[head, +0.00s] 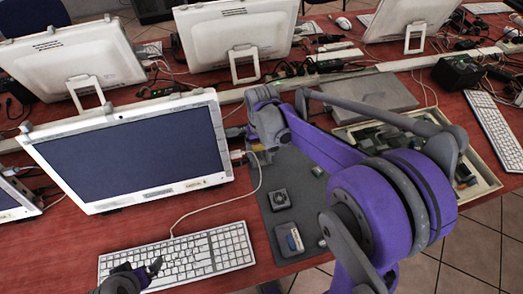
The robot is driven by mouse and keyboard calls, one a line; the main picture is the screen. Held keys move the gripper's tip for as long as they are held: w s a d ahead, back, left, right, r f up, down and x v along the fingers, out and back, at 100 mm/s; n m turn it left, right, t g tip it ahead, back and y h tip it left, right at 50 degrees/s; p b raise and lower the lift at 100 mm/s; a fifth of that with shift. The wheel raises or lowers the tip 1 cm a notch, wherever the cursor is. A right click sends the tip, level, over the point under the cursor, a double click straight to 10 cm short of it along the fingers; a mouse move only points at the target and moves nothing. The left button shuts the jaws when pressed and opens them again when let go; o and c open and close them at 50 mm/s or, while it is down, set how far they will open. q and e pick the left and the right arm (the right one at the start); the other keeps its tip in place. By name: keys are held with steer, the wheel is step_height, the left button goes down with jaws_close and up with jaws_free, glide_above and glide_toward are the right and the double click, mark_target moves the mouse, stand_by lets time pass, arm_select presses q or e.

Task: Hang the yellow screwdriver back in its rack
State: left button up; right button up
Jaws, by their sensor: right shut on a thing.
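My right gripper (257,141) reaches across the grey mat (290,170) to its far left edge, beside the white monitor. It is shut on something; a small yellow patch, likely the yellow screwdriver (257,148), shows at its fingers. Most of the screwdriver is hidden by the gripper and wrist. I cannot make out the rack; it may be behind my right arm. My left gripper (140,271) is above the near white keyboard at the bottom left, with its fingers apart and nothing between them.
A white monitor (125,150) stands close to the left of my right gripper. A white cable (259,178) runs along the mat's left edge. A small black box (279,199) and a blue-grey block (290,240) lie on the mat. A cluttered tray (489,184) is at right.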

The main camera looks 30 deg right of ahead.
arm_select(q)
steer(key=shift+f+b, duration=0.5)
arm_select(e)
steer(key=shift+f, duration=0.7)
arm_select(q)
steer(key=shift+s, duration=0.1)
arm_select(e)
steer(key=o, duration=1.3)
steer(key=shift+c, duration=0.2)
arm_select(q)
steer(key=shift+r+p, duration=0.75)
arm_select(e)
step_height(320, 180, up, 11)
steer(key=shift+f, duration=0.1)
arm_select(q)
steer(key=r+p, duration=0.2)
steer(key=w+r+p, duration=0.1)
steer(key=r+p, duration=0.1)
steer(key=shift+r, duration=0.4)
arm_select(e)
step_height(320, 180, up, 6)
